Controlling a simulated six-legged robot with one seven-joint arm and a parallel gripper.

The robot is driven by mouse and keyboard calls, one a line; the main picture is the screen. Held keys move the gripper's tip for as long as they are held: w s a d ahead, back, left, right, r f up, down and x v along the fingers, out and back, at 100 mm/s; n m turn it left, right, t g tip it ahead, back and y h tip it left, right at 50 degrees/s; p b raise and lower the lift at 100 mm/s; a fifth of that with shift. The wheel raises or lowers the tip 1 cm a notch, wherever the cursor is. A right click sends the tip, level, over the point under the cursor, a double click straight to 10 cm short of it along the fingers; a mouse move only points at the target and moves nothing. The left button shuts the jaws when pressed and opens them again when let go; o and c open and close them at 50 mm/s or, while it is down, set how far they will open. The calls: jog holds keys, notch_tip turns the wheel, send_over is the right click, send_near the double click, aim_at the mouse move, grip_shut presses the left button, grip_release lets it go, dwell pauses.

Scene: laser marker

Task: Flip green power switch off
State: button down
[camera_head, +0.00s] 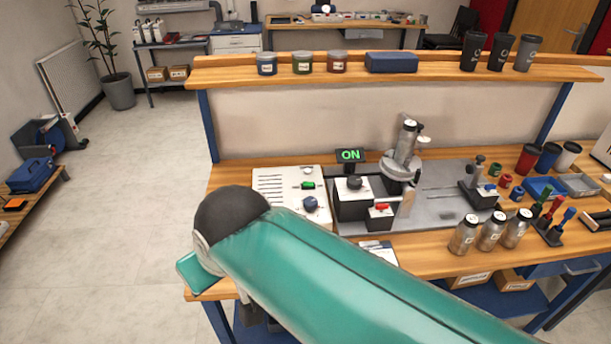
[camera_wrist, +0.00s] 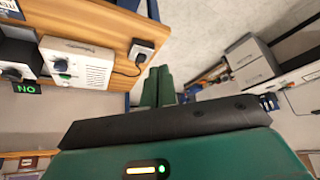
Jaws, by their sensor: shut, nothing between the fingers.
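The green power switch (camera_head: 308,185) sits on the white control box (camera_head: 275,182) at the left of the workbench. Beside it, a small display (camera_head: 350,155) reads ON in green. In the wrist view, which is turned over, the white box (camera_wrist: 92,68) is at the upper left, with a small green part (camera_wrist: 64,76) that looks like the switch; the display (camera_wrist: 28,88) is at the left edge. My gripper (camera_wrist: 157,72) is shut and empty, its green fingers apart from the box.
A marking machine (camera_head: 402,160) stands right of the white box. A black box with a red switch (camera_head: 380,211) is in front of it. Metal bottles (camera_head: 491,232) stand at the front right. A shelf (camera_head: 480,69) runs above the bench.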

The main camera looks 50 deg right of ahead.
jog(key=w+d+r+m+g, duration=0.2)
jog(key=w+d+r+m, duration=0.1)
jog(key=w+d+m, duration=0.55)
jog(key=w+d+r+m+g, duration=0.1)
jog(key=w+d+r+m, duration=0.1)
jog(key=w+d+m, duration=0.65)
jog(key=w+d+f+m, duration=0.1)
jog(key=d+f+m, duration=0.2)
jog(key=d, duration=0.6)
jog(key=w+d+f+m+g+y, duration=0.1)
jog(key=w+d+f+m, duration=0.1)
jog(key=d, duration=0.8)
jog(key=w+d+f+m, duration=0.1)
jog(key=d+f+m, duration=0.3)
jog(key=d, duration=0.6)
notch_tip(320, 180, down, 2)
jog(key=shift+w+f, duration=0.1)
jog(key=shift+w, duration=0.2)
jog(key=shift+d, duration=0.1)
